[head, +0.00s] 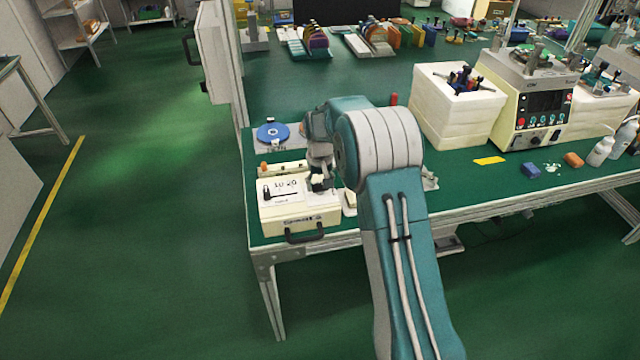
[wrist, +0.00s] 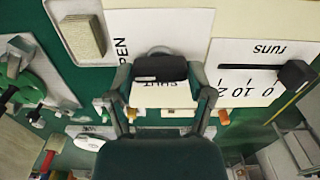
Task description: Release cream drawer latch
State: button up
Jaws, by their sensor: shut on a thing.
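The cream drawer unit (head: 275,221) stands at the near left corner of the green bench, with a dark handle (head: 305,236) on its front. My gripper (head: 319,184) is down at the right part of its top. In the wrist view, my gripper (wrist: 161,75) has a finger on each side of the black latch knob (wrist: 160,67) and is shut on it. The knob lies over a white plate, beside the upside-down word SHUT. The word OPEN is at the plate's left edge. The fingers partly hide the knob's sides.
A black slider knob (wrist: 297,74) sits by a scale marked runs on the same top. A blue disc (head: 273,132) lies behind the unit. A cream block stack (head: 452,123) and a lapping machine (head: 532,105) stand to the right. The floor at left is clear.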

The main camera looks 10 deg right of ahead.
aim_at(319, 184)
jog(key=shift+f+m, duration=0.1)
jog(key=shift+m, duration=0.3)
jog(key=o, duration=1.1)
jog(key=shift+a, duration=0.1)
notch_tip(319, 184, up, 12)
jog(key=shift+w, duration=0.1)
